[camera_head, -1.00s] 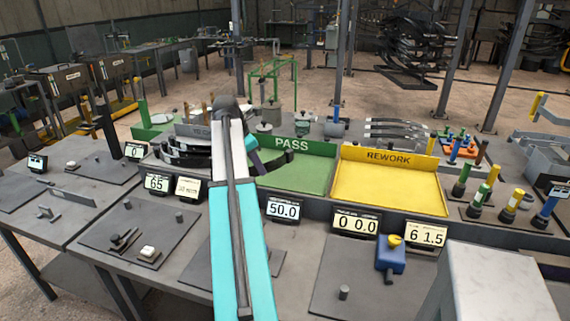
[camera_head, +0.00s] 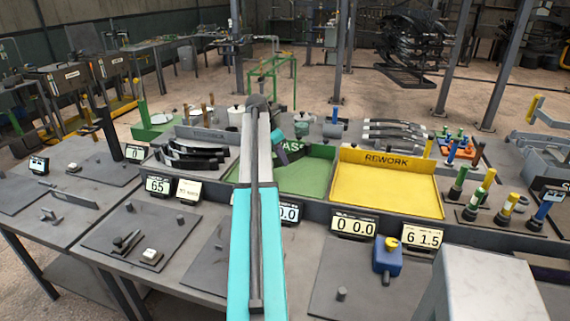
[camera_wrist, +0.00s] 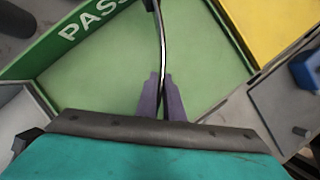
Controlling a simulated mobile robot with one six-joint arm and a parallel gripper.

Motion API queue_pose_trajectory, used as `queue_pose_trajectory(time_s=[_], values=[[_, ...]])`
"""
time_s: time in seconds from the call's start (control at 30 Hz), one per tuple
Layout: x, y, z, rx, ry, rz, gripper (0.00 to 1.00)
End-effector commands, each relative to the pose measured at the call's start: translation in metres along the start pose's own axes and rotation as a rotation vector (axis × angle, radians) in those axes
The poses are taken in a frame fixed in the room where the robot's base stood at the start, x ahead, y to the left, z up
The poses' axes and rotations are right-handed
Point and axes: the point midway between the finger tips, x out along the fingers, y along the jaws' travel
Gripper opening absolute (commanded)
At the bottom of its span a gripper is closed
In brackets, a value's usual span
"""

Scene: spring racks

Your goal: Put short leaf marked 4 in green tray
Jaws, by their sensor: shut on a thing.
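The green tray (camera_head: 316,177), marked PASS, lies left of the yellow tray and fills much of the wrist view (camera_wrist: 95,70). My gripper (camera_wrist: 162,82) is shut on a thin, dark, curved leaf (camera_wrist: 161,42), seen edge-on. The leaf reaches from the fingers toward the top of the wrist view, over the green tray; its height above the floor cannot be told. No mark is readable on it.
The yellow REWORK tray (camera_head: 388,190) adjoins on the right and looks empty. Several dark leaves (camera_head: 190,158) lie in a grey tray on the left. Coloured posts (camera_head: 508,209) stand at right.

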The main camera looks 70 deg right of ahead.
Motion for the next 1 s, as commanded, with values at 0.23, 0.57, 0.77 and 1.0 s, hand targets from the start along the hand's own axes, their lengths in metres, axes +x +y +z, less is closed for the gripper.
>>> queue_pose_trajectory(time_s=[0.23, 0.57, 0.77, 1.0], values=[[-0.001, 0.000, 0.002, 0.001, -0.002, 0.002, 0.00], [0.004, 0.005, 0.014, 0.003, -0.002, 0.001, 0.00], [0.021, 0.004, 0.006, 0.001, -0.001, 0.000, 0.00], [0.036, 0.004, 0.000, 0.002, -0.002, 0.001, 0.00]])
